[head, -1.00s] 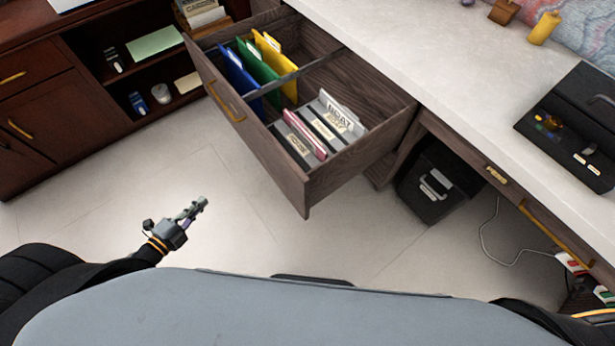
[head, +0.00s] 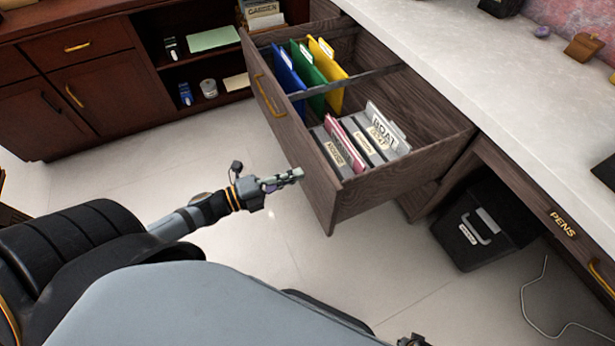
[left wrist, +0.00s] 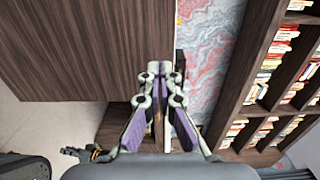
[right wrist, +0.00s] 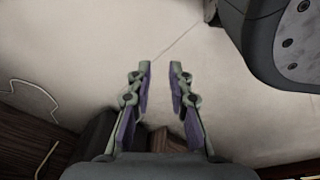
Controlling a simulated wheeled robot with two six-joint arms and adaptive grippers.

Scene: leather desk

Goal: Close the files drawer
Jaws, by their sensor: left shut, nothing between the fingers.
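The files drawer (head: 293,142) is a dark wood drawer pulled well out from under the desk, with a gold handle (head: 268,97) on its front. It holds blue, green and yellow hanging folders (head: 313,75) and several labelled grey and pink files (head: 362,140). My left gripper (head: 298,174) is shut and empty, just in front of the drawer front near its right end; I cannot tell if it touches. In the left wrist view its closed fingers (left wrist: 160,70) show beside a broad wood panel (left wrist: 90,50). My right gripper (right wrist: 160,70) is open and empty above the floor.
A black bin (head: 480,228) stands under the desk, right of the drawer. The pale desktop (head: 440,50) lies behind. A reddish-brown cabinet (head: 100,80) with open shelves stands at the left. The floor before the drawer is clear. A cable (head: 535,310) lies at the right.

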